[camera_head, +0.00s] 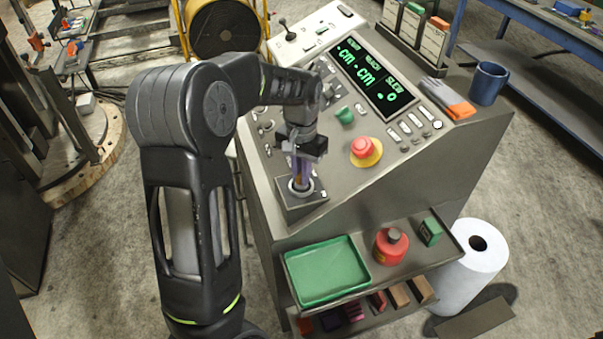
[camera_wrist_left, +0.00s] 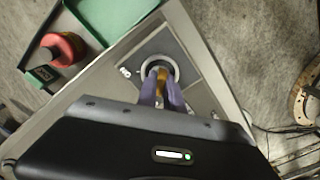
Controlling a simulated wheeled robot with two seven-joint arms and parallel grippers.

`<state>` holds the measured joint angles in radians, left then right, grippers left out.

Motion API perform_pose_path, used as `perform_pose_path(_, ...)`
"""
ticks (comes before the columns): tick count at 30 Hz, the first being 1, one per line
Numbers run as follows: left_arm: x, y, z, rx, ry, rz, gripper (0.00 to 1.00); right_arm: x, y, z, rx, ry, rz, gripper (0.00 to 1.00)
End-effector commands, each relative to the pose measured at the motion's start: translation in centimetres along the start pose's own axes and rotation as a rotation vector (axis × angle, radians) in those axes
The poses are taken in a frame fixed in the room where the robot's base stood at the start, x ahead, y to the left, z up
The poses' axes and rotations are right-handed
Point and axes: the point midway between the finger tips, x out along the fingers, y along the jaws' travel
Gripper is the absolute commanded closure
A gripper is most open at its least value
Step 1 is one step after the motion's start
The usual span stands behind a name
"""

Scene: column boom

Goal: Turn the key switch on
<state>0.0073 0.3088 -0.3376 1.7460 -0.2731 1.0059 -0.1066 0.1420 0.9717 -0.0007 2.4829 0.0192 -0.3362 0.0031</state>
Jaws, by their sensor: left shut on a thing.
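The key switch (camera_head: 301,186) sits on a small plate at the near left corner of the grey control console. In the left wrist view its round silver collar (camera_wrist_left: 158,64) shows, with an orange-yellow key (camera_wrist_left: 161,79) standing in its middle. My left gripper (camera_head: 302,180) points down at the switch from above. Its two purple fingers (camera_wrist_left: 161,88) are shut on the key, one on each side, with the tips at the collar. The lettering on the plate is partly hidden, and I cannot read the key's angle surely. My right gripper is not in view.
The console carries a green-lit display (camera_head: 373,79), a red emergency button on yellow (camera_head: 364,150), a green knob (camera_head: 345,116) and a blue mug (camera_head: 488,83). Below, a shelf holds a green tray (camera_head: 327,272) and a red container (camera_head: 391,245). A white roll (camera_head: 468,268) stands on the floor.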

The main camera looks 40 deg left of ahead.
Motion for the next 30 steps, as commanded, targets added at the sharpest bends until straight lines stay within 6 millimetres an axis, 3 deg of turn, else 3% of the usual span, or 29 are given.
perform_pose_path(30,0.0,-0.1,0.0,0.422,0.0,-0.001,1.0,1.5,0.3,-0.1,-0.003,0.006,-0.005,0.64)
